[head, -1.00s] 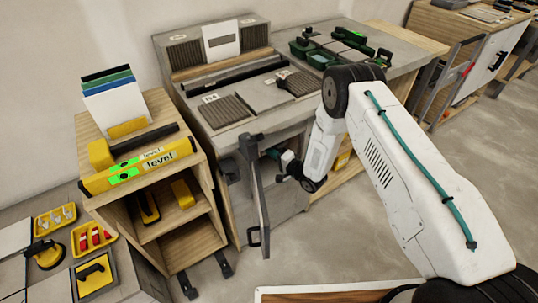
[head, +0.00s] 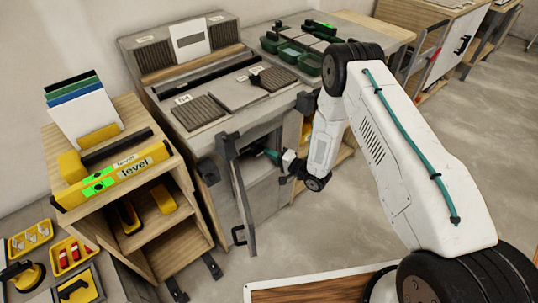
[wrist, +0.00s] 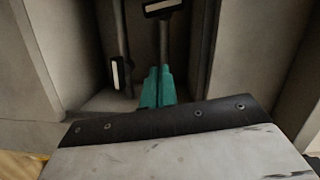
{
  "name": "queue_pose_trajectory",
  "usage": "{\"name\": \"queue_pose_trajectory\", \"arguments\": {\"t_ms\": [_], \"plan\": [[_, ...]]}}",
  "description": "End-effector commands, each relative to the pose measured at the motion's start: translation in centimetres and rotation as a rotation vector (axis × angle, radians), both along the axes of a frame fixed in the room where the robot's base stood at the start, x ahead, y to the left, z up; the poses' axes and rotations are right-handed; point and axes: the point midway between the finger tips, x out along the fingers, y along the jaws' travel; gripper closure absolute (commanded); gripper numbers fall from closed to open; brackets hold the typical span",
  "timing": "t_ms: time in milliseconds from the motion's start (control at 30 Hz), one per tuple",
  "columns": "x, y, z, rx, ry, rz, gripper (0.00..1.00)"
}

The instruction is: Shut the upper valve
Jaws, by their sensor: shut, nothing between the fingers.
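My gripper (wrist: 158,86) shows teal fingers, closed together with nothing between them. In the head view my gripper (head: 271,154) reaches into the open front of the grey cabinet (head: 268,198). In the wrist view two dark pipes stand in the cabinet. A dark lever with a white stripe (wrist: 122,74) lies along the left pipe. Another dark lever with a white stripe (wrist: 164,8) lies across the right pipe, beyond my fingertips. I cannot tell which lever belongs to the upper valve. The fingers appear apart from both levers. The head view does not show the valves clearly.
The grey cabinet door (head: 242,205) stands open, left of my gripper. Cabinet walls flank the fingers closely in the wrist view. A wooden shelf (head: 195,215) with a yellow level (head: 115,175) stands left. Open floor (head: 365,215) lies to the right.

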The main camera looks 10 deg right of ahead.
Motion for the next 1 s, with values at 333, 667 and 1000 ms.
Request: {"name": "queue_pose_trajectory", "arguments": {"t_ms": [333, 667, 1000], "plan": [[5.1, 5.5, -0.4, 0.001, -0.002, 0.002, 1.0], [3.5, 8.7, -1.2, 0.001, 0.001, 0.001, 1.0], [3.3, 9.0, -1.2, 0.001, 0.001, 0.0, 1.0]]}}
